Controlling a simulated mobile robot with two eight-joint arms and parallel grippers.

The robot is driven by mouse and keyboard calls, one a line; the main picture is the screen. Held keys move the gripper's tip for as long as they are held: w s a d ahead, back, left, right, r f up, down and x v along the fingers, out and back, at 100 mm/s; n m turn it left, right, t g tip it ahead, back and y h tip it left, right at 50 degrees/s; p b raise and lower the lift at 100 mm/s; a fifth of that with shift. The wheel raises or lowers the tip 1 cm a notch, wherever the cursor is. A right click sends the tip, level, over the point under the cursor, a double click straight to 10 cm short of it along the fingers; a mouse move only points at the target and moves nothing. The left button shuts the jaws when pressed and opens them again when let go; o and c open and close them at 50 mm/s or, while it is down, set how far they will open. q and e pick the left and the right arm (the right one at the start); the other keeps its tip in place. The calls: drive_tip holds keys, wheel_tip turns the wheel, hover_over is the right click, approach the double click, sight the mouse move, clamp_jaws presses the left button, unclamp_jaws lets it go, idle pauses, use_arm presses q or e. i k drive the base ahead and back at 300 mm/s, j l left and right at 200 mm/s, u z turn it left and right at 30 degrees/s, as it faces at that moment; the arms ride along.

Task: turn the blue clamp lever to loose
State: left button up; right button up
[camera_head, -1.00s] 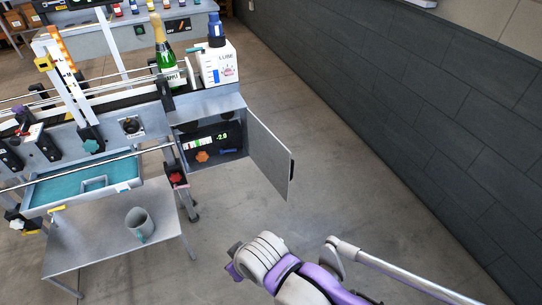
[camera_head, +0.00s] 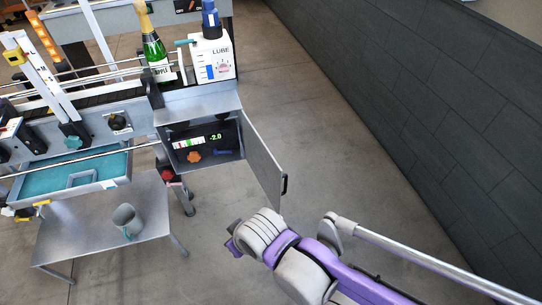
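A small blue lever (camera_head: 222,152) sits low inside the open cabinet (camera_head: 240,162) at the end of the machine. An orange star knob (camera_head: 194,157) is to its left. A gauge with a green "-2.0" readout (camera_head: 215,138) is above it. The cabinet door (camera_head: 264,165) stands open to the right. My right gripper (camera_head: 233,246) is below the door, apart from it and well away from the lever. Its fingers are small and mostly hidden by the wrist, so its opening is unclear. My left gripper is out of view.
A LUBE container (camera_head: 213,62) with a blue top and a green bottle (camera_head: 153,45) stand on the machine above the cabinet. A grey mug (camera_head: 127,220) is on the low metal table (camera_head: 85,225). Floor is free right of the door, up to the dark wall (camera_head: 440,110).

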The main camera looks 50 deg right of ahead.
sight(216, 151)
drive_tip(key=i+l, duration=0.1)
drive_tip(key=l, duration=1.55)
drive_tip(key=i+l, duration=0.15)
drive_tip(key=l, duration=0.7)
drive_tip(key=j+z, duration=0.2)
drive_tip(key=j, duration=0.2)
drive_tip(key=k+j+z, duration=0.2)
drive_tip(key=j, duration=0.2)
drive_tip(key=j+z, duration=0.2)
drive_tip(key=j, duration=0.15)
drive_tip(key=k+j+z, duration=0.2)
drive_tip(key=j, duration=0.15)
drive_tip(key=k+j+z, duration=0.2)
drive_tip(key=j, duration=0.15)
drive_tip(key=i, duration=0.55)
